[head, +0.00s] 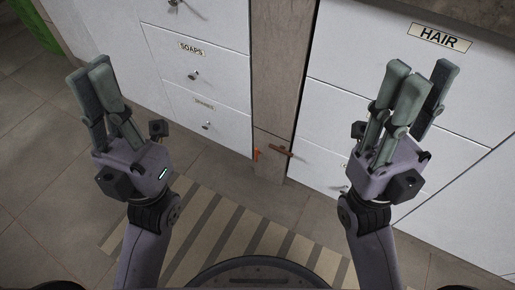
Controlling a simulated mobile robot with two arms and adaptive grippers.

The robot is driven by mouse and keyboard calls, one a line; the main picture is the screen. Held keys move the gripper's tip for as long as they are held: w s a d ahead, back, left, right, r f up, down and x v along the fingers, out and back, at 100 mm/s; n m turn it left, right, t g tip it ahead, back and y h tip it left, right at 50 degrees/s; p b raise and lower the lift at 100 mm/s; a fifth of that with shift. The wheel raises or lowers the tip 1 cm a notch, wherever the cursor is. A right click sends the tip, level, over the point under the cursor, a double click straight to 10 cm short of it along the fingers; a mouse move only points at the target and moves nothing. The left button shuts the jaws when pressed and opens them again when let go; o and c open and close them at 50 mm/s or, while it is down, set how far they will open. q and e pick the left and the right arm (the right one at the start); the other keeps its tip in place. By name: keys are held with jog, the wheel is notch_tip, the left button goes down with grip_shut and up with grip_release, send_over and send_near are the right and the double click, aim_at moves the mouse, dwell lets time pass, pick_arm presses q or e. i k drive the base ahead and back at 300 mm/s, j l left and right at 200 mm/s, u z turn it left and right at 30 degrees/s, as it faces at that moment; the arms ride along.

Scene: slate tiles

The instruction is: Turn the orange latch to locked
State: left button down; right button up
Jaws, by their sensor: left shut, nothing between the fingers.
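A small orange latch piece (257,153) sits low on the wooden post between the white cabinet fronts, beside a thin reddish-brown bar (281,150) that tilts slightly down to the right. I cannot tell whether the two are joined. My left gripper (88,70) is shut and empty, raised at the left in front of the drawers, well apart from the latch. My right gripper (421,70) is raised at the right in front of the white panels, also apart from the latch. Its fingers overlap in this view, so its opening is unclear, and nothing shows in it.
The wooden post (280,70) stands between drawers labelled SOAPS (191,48) on the left and a front labelled HAIR (439,37) on the right. A striped mat (227,232) lies on the tiled floor below. The space between my grippers is clear.

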aim_at(256, 153)
jog(key=i+j+z, duration=0.1)
jog(key=j+z, duration=0.8)
jog(key=j, duration=0.85)
jog(key=k+j+z, duration=0.1)
jog(key=j, duration=0.85)
jog(key=j+z, duration=0.1)
jog(key=j, duration=0.85)
jog(key=k, duration=0.05)
